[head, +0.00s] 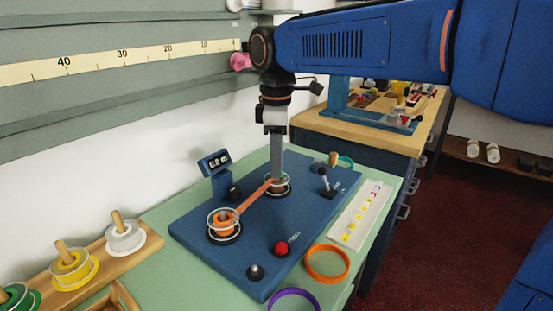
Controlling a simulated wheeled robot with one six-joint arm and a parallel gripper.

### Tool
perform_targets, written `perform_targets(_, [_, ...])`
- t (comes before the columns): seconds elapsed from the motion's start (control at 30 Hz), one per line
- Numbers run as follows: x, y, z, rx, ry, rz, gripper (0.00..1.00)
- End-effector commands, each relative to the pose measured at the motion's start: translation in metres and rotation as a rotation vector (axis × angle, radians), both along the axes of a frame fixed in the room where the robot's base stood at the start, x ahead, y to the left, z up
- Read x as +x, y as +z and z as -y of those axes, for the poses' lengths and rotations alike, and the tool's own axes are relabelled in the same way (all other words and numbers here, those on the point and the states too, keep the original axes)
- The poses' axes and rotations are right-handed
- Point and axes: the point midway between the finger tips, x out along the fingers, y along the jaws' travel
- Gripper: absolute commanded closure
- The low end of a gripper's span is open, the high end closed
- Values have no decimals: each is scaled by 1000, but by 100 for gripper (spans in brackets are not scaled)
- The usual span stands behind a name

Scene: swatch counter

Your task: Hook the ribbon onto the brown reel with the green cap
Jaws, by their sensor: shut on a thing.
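A blue winding board (195,235) lies on the pale green counter. An orange ribbon (253,196) runs from the near reel (223,224), wound with orange and ringed in white, up to the far spindle. My gripper (277,180) points straight down at the far spindle (285,188), inside its pale rings. It is shut, apparently on the ribbon's end; the fingertips are small and partly hidden. I cannot make out a brown reel body or a green cap there, as the gripper covers it.
A counter display (214,162), a crank (326,185), a red button (281,248) and a dark knob (255,271) stand on the board. Orange (328,276) and purple (292,292) rings lie in front. A wooden rack (92,277) with spools is at left.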

Motion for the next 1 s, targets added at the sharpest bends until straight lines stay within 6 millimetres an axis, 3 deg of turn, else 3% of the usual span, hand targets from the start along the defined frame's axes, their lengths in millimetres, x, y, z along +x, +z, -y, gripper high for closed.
perform_targets(0.43, [0, -6, 0, 0, 0, 0, 97])
perform_targets(0.47, [0, -6, 0, 0, 0, 0, 74])
perform_targets(0.53, [0, -6, 0, 0, 0, 0, 57])
perform_targets(0.57, [0, -6, 0, 0, 0, 0, 55])
perform_targets(1.0, [0, -6, 0, 0, 0, 0, 55])
